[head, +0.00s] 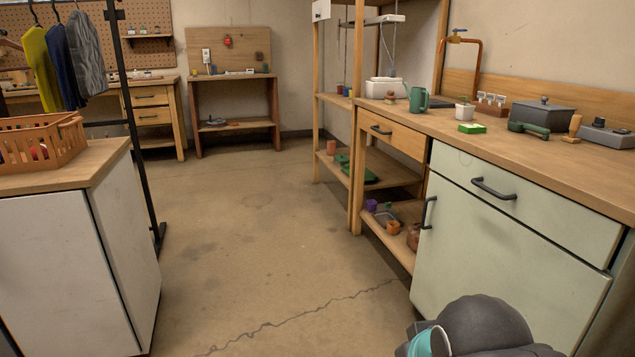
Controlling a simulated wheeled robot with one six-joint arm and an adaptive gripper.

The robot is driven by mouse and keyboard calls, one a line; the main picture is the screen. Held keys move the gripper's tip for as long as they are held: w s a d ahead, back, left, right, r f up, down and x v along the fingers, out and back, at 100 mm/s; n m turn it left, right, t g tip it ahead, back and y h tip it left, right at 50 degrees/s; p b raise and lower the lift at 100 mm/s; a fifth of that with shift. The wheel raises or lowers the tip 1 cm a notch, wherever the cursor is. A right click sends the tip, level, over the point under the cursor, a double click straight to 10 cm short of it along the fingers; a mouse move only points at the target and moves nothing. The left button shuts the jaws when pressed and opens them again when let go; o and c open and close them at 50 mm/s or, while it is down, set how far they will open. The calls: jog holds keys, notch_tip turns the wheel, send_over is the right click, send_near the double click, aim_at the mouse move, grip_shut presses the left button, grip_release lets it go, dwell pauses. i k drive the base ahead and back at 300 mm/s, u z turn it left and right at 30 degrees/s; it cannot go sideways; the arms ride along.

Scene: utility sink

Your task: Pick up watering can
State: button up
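Several small items sit on the low shelf under the counter, too small to tell apart. A dark rounded part of my arm with a teal ring shows at the bottom right. My gripper is not in view.
The concrete floor (250,220) is open in the middle. A white cabinet (70,270) with an orange basket (40,146) stands at left, beside a black clothes rack (128,110). Pale green drawers (510,250) stand at right. A grey lidded box (543,115) is on the counter.

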aim_at(419, 94)
jog(key=i, duration=2.7)
jog(key=z, duration=0.35)
